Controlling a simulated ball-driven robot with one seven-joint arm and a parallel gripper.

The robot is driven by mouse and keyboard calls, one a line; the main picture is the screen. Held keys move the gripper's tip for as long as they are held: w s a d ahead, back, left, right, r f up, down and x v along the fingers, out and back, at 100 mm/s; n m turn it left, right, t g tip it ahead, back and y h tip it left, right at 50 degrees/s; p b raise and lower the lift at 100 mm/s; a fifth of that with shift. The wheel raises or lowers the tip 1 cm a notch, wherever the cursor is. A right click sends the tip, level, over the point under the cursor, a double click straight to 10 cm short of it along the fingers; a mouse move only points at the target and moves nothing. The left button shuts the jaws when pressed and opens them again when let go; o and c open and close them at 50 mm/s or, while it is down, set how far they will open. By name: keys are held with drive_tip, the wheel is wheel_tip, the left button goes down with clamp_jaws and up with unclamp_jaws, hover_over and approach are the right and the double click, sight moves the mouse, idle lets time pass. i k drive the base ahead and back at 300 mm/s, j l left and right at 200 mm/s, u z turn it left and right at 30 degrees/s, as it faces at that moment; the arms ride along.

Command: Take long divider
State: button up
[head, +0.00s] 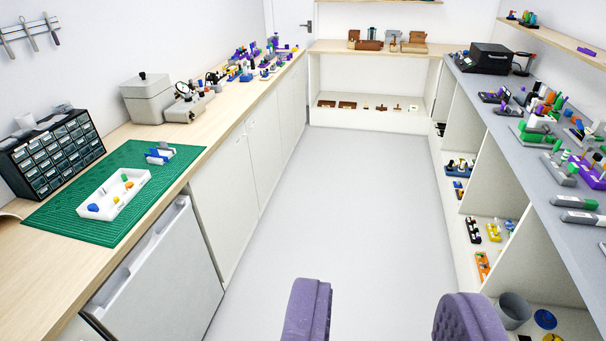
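My gripper (384,298) shows as two purple fingers at the bottom of the head view. The fingers stand wide apart with only the pale floor visible between them, so it is open and empty. It is over the aisle, far from both benches. I cannot pick out a long divider for certain. A white tray (131,200) with small coloured pieces lies on a green mat (60,214) on the left bench. A small blue and white item (160,153) lies on the mat behind the tray.
The left bench (30,291) also carries a drawer cabinet (48,155) and a grey box (146,98). The right bench (508,130) holds many coloured parts and a black machine (490,58). A grey bin (513,310) stands low at right. The floor (330,200) between is clear.

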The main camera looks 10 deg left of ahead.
sight(154, 153)
drive_tip(key=i+u, duration=0.15)
drive_tip(key=i, duration=0.45)
drive_tip(key=i+u, duration=0.1)
drive_tip(key=i, duration=0.5)
drive_tip(key=i+l+u, duration=0.15)
drive_tip(key=i, duration=0.45)
drive_tip(key=i+l+u, duration=0.15)
drive_tip(key=i, duration=0.45)
drive_tip(key=i+j+u, duration=0.1)
drive_tip(key=i+u, duration=0.8)
drive_tip(key=i+l+u, duration=0.25)
drive_tip(key=i+u, duration=0.55)
